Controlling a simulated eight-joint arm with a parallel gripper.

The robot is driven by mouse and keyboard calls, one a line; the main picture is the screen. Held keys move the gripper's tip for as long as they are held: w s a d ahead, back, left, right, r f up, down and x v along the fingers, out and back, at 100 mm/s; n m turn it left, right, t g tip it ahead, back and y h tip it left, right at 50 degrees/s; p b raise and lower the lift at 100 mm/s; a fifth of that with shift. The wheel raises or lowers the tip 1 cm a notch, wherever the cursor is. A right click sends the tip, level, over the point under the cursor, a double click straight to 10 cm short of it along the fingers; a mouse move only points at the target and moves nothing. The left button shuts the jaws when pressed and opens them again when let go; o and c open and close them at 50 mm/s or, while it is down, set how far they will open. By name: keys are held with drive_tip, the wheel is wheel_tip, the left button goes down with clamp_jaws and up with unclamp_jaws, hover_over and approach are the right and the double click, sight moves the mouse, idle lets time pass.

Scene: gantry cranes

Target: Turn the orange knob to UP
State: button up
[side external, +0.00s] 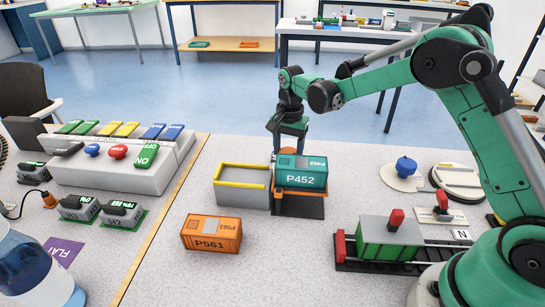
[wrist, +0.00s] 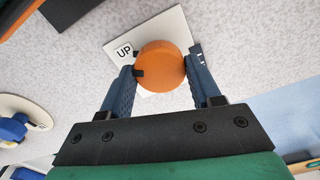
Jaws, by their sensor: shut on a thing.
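The orange knob (wrist: 163,62) sits on a white plate (wrist: 175,24) in the wrist view. A label reading UP (wrist: 124,52) is at the knob's left, with a small dark mark beside it. A black mark on the knob's left edge lies a little below that label. My gripper (wrist: 161,72) is shut on the knob, with one blue finger on each side. In the side external view my gripper (side external: 291,141) points down behind the teal P452 container (side external: 300,180); the container hides most of the knob and plate.
A grey bin with a yellow rim (side external: 243,167) stands left of the teal container. An orange P561 container (side external: 211,235) lies nearer the front. A button panel (side external: 120,172) is at left.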

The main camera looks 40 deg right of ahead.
sight(288, 151)
drive_tip(key=o, duration=1.3)
drive_tip(key=shift+r, duration=2.85)
